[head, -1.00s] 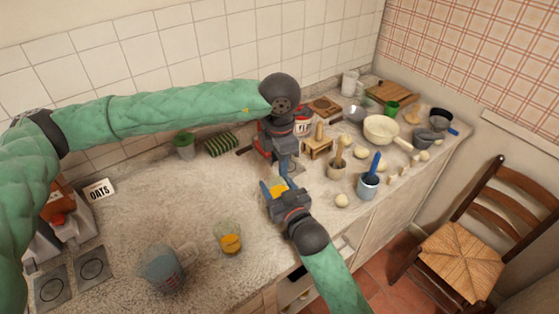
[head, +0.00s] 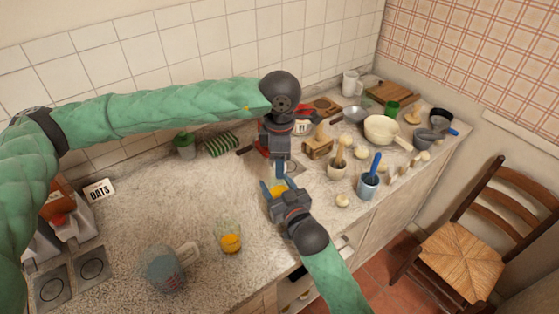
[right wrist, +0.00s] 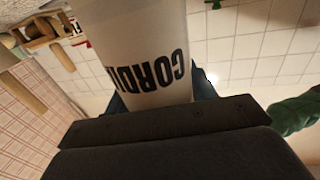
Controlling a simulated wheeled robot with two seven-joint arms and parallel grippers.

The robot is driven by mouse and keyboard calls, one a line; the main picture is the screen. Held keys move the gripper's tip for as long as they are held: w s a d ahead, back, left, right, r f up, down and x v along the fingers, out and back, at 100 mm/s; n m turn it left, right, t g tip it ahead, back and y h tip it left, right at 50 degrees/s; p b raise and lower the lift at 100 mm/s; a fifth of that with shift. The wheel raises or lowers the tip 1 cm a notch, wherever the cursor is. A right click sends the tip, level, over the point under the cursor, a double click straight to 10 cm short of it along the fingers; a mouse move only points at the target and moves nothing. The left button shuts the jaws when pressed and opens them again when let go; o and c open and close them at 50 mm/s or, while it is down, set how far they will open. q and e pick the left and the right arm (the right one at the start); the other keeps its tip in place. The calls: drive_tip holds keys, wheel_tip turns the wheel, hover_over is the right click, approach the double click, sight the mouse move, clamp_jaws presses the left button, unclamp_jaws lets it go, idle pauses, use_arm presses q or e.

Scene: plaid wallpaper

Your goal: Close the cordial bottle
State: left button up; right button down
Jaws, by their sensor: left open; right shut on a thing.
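The cordial bottle is pale with dark lettering reading "CORDI…" in the right wrist view (right wrist: 145,45). In the head view its amber part (head: 274,188) shows between the fingers of my right gripper (head: 273,189). My right gripper is shut on the bottle. My left gripper (head: 281,168) hangs from above, pointing down, just over and behind the bottle; it is open. The left gripper and wrist hide much of the bottle's top, and I cannot make out the cap or whether it is on.
A glass with orange liquid (head: 231,239) and a measuring jug (head: 165,270) stand at the front left. A utensil pot (head: 368,188), a small wooden stand (head: 318,147) and several pale round items are to the right. The left counter middle is clear.

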use_arm(q)
drive_tip(key=shift+r, duration=2.05)
drive_tip(key=shift+c, duration=0.2)
drive_tip(key=shift+t, duration=0.4)
drive_tip(key=r, duration=0.1)
drive_tip(key=w+r, duration=0.1)
drive_tip(key=r, duration=0.1)
drive_tip(key=shift+w+a+r, duration=0.25)
drive_tip(key=shift+r, duration=0.15)
drive_tip(key=n, duration=0.1)
drive_tip(key=s+n, duration=0.1)
drive_tip(key=n, duration=0.1)
drive_tip(key=shift+f+n+g, duration=0.1)
drive_tip(key=shift+n+g, duration=0.2)
drive_tip(key=n, duration=0.3)
drive_tip(key=shift+s+d+n, duration=0.25)
drive_tip(key=shift+n, duration=0.05)
